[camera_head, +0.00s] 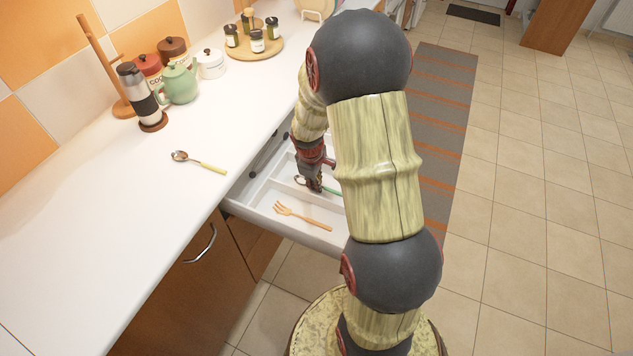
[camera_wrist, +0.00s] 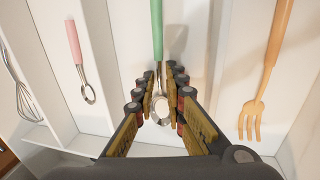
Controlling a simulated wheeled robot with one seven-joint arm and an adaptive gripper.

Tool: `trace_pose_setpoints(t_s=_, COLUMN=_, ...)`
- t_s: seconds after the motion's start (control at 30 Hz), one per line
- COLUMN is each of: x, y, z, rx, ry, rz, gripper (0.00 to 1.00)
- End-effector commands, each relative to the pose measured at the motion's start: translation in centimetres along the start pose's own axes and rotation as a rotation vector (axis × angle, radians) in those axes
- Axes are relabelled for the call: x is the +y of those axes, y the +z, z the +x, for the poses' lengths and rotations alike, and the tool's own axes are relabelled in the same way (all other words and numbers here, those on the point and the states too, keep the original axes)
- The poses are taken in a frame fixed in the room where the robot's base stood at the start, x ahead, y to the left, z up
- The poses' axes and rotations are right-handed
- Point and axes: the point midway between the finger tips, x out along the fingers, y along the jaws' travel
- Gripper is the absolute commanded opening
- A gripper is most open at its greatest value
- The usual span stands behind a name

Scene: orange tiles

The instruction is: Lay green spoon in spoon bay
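The green spoon (camera_wrist: 157,35), with a green handle and metal bowl, is in the wrist view over a white drawer compartment (camera_wrist: 130,40), between a pink-handled utensil's compartment and a fork's. In the head view its green handle (camera_head: 331,190) shows beside my gripper (camera_head: 315,186), low in the open drawer. In the wrist view my gripper (camera_wrist: 161,78) has its fingers on either side of the spoon's neck and bowl, with small gaps visible. It looks open. Whether the spoon rests fully on the compartment floor is hard to tell. No label marks the spoon bay.
The pink-handled utensil (camera_wrist: 75,45) and a whisk (camera_wrist: 15,85) lie left in the drawer; an orange fork (camera_wrist: 268,75) lies right. Low dividers separate them. A yellow-handled spoon (camera_head: 200,162) lies on the white counter (camera_head: 110,220). A grinder (camera_head: 141,98) and teapot (camera_head: 178,84) stand farther back.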

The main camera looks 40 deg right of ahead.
Motion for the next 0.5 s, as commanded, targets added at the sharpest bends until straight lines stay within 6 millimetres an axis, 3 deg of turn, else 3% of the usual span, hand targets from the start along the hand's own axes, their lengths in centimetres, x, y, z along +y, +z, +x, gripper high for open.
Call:
trace_pose_setpoints(t_s=0.2, x=-0.01, y=0.00, z=-0.01, rx=0.000, ry=0.000, rz=0.000, gripper=0.25)
trace_pose_setpoints(t_s=0.5, x=0.00, y=0.02, z=-0.14, rx=0.000, ry=0.000, rz=0.000, gripper=0.25)
